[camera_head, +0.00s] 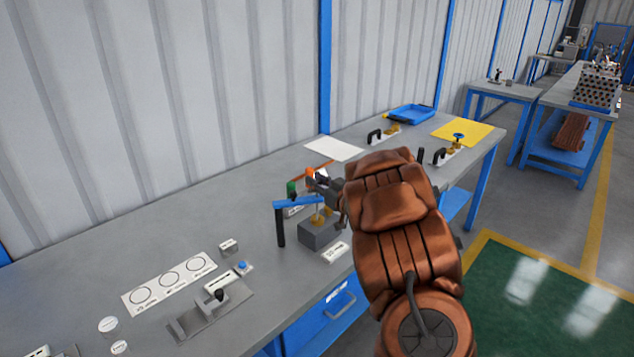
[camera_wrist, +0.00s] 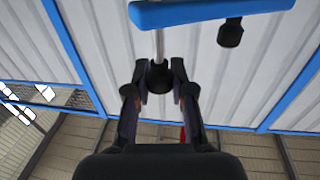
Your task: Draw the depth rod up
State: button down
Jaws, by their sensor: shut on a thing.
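The depth rod is a thin light metal rod with a dark round knob at its end (camera_wrist: 160,78). In the wrist view the knob sits between the two fingertips of my gripper (camera_wrist: 159,83), which is shut on it. The rod runs up the picture to a blue bar (camera_wrist: 212,11). In the head view my gripper (camera_head: 318,184) is at the blue bar (camera_head: 298,202) on a dark post (camera_head: 280,228), above a grey block (camera_head: 320,234) with a brass-coloured part on top. In the head view my gripper and the bar mostly hide the rod.
The grey bench (camera_head: 100,254) stands along a corrugated wall. A green-topped item (camera_head: 291,188) is close behind the bar. A fixture plate (camera_head: 212,312) and a card with circles (camera_head: 169,284) lie front left. A blue tray (camera_head: 411,114) and yellow mat (camera_head: 468,132) are at the far end.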

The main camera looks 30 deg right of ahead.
notch_tip(320, 180, up, 5)
jog(key=shift+r+p, duration=0.1)
jog(key=shift+p, duration=0.75)
jog(key=c, duration=1)
grip_release()
jog(key=shift+o, duration=0.2)
jog(key=s, duration=1.2)
jog(key=shift+d, duration=0.45)
jog(key=shift+w, duration=0.1)
